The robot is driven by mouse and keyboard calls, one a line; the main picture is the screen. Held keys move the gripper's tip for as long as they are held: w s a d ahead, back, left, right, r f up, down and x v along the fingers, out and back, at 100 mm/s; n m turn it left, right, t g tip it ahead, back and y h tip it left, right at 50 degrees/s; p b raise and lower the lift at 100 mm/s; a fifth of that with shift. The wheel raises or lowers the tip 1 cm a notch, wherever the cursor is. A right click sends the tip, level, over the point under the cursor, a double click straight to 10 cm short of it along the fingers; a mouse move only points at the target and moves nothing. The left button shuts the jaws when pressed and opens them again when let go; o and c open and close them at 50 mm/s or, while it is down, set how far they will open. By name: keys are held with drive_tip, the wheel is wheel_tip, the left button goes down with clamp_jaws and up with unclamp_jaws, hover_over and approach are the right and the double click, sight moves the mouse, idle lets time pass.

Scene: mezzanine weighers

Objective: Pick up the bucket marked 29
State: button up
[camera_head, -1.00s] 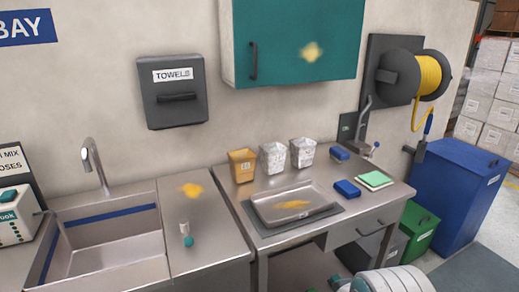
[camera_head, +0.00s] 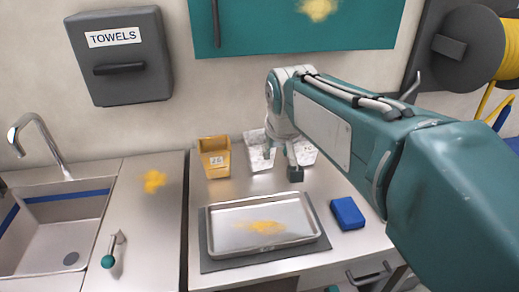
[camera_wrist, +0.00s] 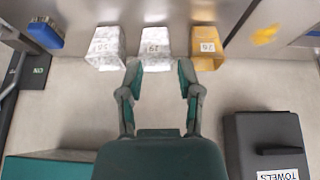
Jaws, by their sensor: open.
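Three small buckets stand in a row at the back of the steel bench. The yellow one (camera_head: 215,160) is at the left in the head view and at the right in the inverted wrist view (camera_wrist: 208,47). The middle bucket (camera_wrist: 155,48) and the outer one (camera_wrist: 105,47) are white with grey mottling. Each has a number label; I cannot read the numbers surely. My gripper (camera_head: 283,165) is open and empty, partly hiding the white buckets in the head view. In the wrist view its fingertips (camera_wrist: 160,76) are spread just short of the middle bucket.
A metal tray (camera_head: 214,236) with a yellow smear lies on a dark mat in front of the buckets. A blue block (camera_head: 347,213) is right of it. A towel dispenser (camera_head: 118,55) and teal cabinet (camera_head: 260,25) are on the wall; a sink (camera_head: 60,235) is left.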

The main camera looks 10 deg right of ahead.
drive_tip(key=w+a+f, duration=0.2)
drive_tip(key=w, duration=1.1)
approach(246, 148)
drive_tip(key=shift+d+r+n+g, duration=0.2)
drive_tip(key=shift+r+n+g, duration=0.15)
drive_tip(key=shift+r, duration=0.6)
drive_tip(key=x, duration=1.1)
drive_tip(key=shift+w+a, duration=0.25)
drive_tip(key=shift+w, duration=0.2)
clamp_jaws()
